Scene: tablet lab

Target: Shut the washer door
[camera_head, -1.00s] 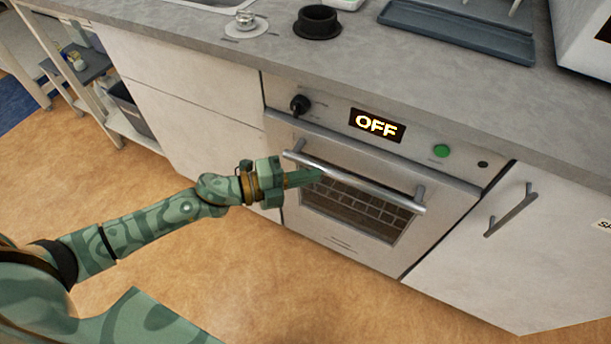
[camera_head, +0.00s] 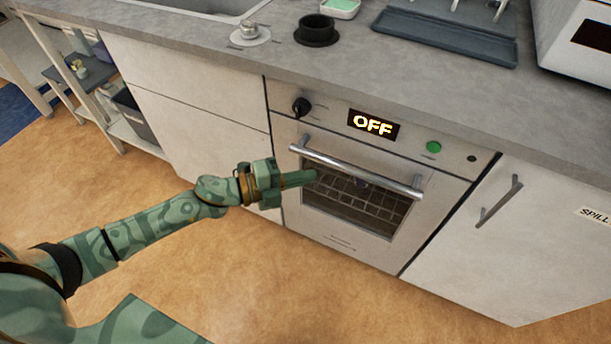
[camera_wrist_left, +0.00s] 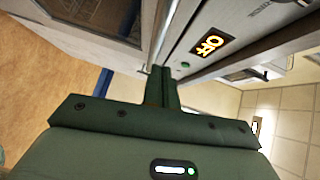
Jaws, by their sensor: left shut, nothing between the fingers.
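The washer (camera_head: 373,125) is a front-loading unit under the counter, with a lit "OFF" display, a black knob and a green button. Its door (camera_head: 340,243) has a dark window with a rack behind it and a long metal handle (camera_head: 365,172) across the top. The door looks flush with the front, or very nearly so. My left gripper (camera_head: 308,177) is shut and empty, its fingertips at the left end of the window, just below the handle. In the left wrist view the shut fingers (camera_wrist_left: 161,85) point toward the handle; contact is unclear. My right gripper is out of view.
A white cabinet (camera_head: 485,245) with a bar handle stands to the right, white drawers (camera_head: 190,85) to the left. The grey counter (camera_head: 200,45) above holds a black ring (camera_head: 316,32) and a drying tray (camera_head: 445,38). The floor in front is clear.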

